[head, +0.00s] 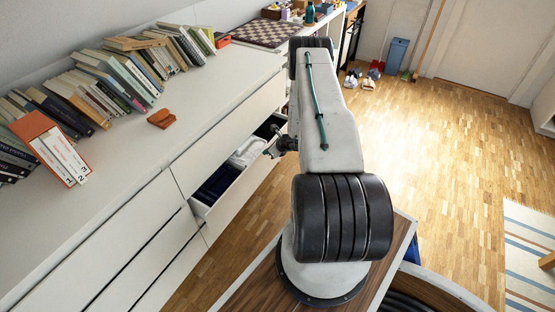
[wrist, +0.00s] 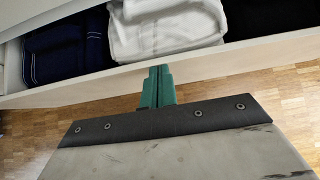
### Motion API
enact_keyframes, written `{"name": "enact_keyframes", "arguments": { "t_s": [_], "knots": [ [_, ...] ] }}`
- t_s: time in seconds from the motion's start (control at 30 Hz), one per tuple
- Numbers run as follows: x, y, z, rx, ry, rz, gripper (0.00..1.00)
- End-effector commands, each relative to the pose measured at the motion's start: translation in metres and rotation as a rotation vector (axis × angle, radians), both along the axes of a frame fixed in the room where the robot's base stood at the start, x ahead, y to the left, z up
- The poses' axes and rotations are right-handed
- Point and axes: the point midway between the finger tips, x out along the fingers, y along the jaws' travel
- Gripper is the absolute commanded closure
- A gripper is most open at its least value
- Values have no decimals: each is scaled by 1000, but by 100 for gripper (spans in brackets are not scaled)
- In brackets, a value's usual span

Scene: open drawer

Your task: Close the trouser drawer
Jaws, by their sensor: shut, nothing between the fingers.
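An open drawer (head: 237,187) stands out from the white dresser, left of my arm in the head view. Folded dark blue and white cloth lies in it, with black cloth at its far end. In the wrist view, the drawer's front panel (wrist: 220,65) crosses the picture, with the cloth behind it. My gripper (wrist: 158,72) is shut and empty, its green fingertips at the outer side of the panel, low in front of the white cloth. I cannot tell whether they touch it.
Books (head: 115,75) and an orange-brown object (head: 161,118) lie on the dresser top (head: 215,85), with a chessboard (head: 265,32) farther back. A striped rug (head: 528,255) lies at the right edge.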

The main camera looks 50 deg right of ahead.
Motion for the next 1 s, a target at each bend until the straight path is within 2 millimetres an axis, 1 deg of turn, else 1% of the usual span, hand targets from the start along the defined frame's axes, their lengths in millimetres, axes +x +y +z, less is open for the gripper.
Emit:
{"name": "enact_keyframes", "arguments": {
  "t_s": [0.03,0.2,0.3,0.4,0.5,0.63,1.0],
  "knots": [
    [14,3,0,-2,0,5,100],
    [52,9,0,-2,0,5,100],
    [69,12,0,-1,-1,4,100],
    [82,14,0,-1,0,3,100],
    [91,15,0,-2,0,4,100],
    [98,16,0,0,0,3,100],
    [103,16,1,-2,-3,1,100]
  ]
}}
